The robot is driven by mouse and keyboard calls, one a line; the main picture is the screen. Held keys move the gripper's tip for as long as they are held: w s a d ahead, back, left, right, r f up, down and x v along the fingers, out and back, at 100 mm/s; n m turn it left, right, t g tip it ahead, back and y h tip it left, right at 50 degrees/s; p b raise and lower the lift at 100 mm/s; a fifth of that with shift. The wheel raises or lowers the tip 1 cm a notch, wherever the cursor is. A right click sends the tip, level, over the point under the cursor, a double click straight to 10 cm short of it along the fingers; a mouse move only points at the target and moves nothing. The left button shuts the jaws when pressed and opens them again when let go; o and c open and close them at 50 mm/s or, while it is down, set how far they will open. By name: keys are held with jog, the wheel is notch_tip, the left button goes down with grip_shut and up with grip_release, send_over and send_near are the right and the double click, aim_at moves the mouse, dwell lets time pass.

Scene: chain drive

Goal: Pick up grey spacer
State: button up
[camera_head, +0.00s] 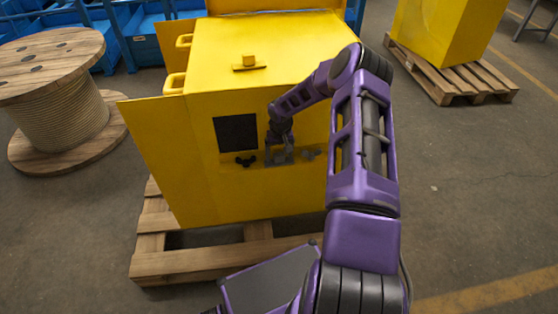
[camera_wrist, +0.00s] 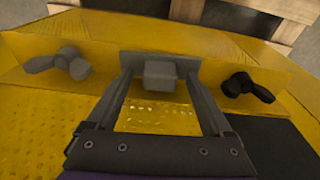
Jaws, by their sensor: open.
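A grey block that looks like the grey spacer (camera_wrist: 160,75) sits at the yellow ledge in the middle of the wrist view. My gripper (camera_wrist: 159,82) is open, with one finger to the left and one to the right of this block. A wider grey band lies behind the block; I cannot tell whether it is part of it or of the fingertips. In the head view my gripper (camera_head: 279,155) is at the front of the yellow housing (camera_head: 215,185). The spacer cannot be told apart from the gripper there.
A black wing-shaped part (camera_wrist: 247,87) is right of my gripper in the wrist view, and a grey wing-shaped part (camera_wrist: 68,64) is left. Above the ledge, the housing has a dark square opening (camera_head: 236,132). It stands on a wooden pallet (camera_head: 190,267). A cable reel (camera_head: 55,105) is at left.

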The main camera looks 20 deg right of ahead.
grip_shut()
dwell(0.3)
jog(key=shift+r, duration=0.15)
